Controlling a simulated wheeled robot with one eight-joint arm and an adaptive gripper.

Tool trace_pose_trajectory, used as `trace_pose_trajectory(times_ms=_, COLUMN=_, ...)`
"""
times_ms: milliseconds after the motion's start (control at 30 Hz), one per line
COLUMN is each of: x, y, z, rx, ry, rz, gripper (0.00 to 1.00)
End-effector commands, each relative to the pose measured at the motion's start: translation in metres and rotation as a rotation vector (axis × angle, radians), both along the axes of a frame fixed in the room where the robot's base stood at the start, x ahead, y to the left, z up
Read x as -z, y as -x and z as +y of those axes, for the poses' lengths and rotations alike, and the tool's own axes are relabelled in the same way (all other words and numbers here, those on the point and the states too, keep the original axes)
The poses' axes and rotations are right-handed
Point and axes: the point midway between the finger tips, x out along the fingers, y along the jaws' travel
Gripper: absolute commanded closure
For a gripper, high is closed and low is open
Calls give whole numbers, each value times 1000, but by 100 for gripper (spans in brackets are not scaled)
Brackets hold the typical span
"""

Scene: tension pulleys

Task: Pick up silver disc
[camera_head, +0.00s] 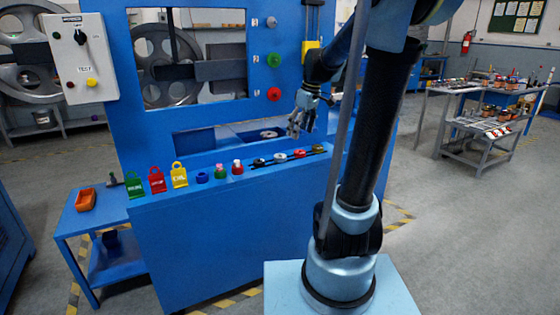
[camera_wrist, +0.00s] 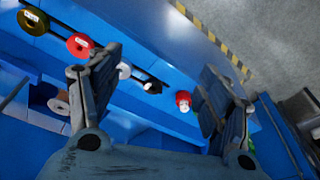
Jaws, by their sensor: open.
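The silver disc (camera_head: 280,157) lies on the front ledge of the blue machine, between a black disc (camera_head: 258,162) and a red disc (camera_head: 299,153). In the wrist view the silver disc (camera_wrist: 124,71) shows just right of the left finger, which may hide part of it. My gripper (camera_head: 299,124) is above and behind the row of discs, apart from them. In the wrist view the gripper (camera_wrist: 162,64) has its fingers wide apart with nothing held between them.
A dark gold disc (camera_head: 317,148) lies right of the red one. Another pale disc (camera_head: 268,134) sits in the recess behind. The machine's upright frame rises behind the ledge.

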Motion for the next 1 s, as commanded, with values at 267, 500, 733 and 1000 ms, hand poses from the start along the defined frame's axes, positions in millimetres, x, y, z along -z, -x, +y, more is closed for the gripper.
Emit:
trace_pose_trajectory(times_ms=267, x=-4, y=-68, z=12, rx=-173, ry=-16, rz=-20, gripper=28)
trace_pose_trajectory(times_ms=500, x=-1, y=-115, z=21, rx=-300, ry=-30, rz=-37, gripper=28)
trace_pose_trajectory(times_ms=733, x=3, y=-133, z=25, rx=-352, ry=-35, rz=-45, gripper=28)
trace_pose_trajectory(times_ms=1000, x=37, y=-137, z=34, rx=-355, ry=-35, rz=-46, gripper=28)
